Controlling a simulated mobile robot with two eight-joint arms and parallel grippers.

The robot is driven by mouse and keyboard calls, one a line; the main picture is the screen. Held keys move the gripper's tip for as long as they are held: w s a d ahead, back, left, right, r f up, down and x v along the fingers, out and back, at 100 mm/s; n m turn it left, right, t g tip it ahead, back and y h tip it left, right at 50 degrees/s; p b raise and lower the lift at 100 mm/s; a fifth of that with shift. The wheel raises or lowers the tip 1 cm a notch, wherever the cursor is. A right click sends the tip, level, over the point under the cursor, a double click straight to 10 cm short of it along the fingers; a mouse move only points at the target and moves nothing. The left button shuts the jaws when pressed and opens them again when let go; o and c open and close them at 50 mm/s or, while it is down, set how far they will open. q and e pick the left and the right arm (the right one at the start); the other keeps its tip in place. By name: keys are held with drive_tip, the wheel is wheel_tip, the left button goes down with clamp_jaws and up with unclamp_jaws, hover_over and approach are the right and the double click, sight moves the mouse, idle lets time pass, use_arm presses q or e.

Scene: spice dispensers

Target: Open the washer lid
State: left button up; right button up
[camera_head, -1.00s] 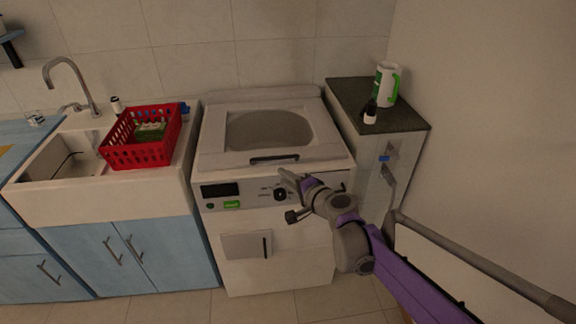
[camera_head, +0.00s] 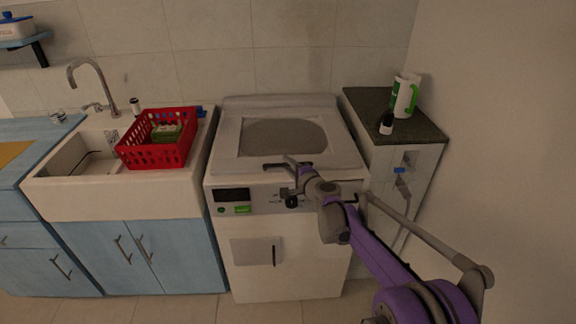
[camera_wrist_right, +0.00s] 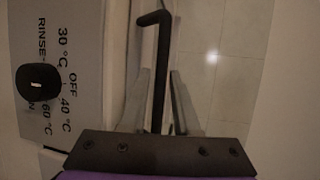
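The white top-load washer (camera_head: 255,225) stands in the middle of the head view. Its lid (camera_head: 235,165), with a grey window (camera_head: 283,137), lies shut. The black lid handle (camera_head: 272,166) is at the lid's front edge, partly hidden by my right gripper. My right gripper (camera_head: 289,180) is at the washer's upper front. In the wrist view the handle (camera_wrist_right: 160,65) runs between the two spread fingers of the right gripper (camera_wrist_right: 160,95), with a gap visible on each side. My left gripper is not in view.
The washer's dial (camera_wrist_right: 38,84) and panel are close beside the gripper. A dark cabinet top (camera_head: 385,100) with a white-green jug (camera_head: 402,98) and small bottle (camera_head: 386,125) stands right. A red basket (camera_head: 155,155) sits by the sink (camera_head: 65,180) at left.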

drive_tip(key=shift+w+a, duration=0.1)
drive_tip(key=shift+w, duration=0.05)
drive_tip(key=shift+c, duration=0.3)
clamp_jaws()
idle(1.1)
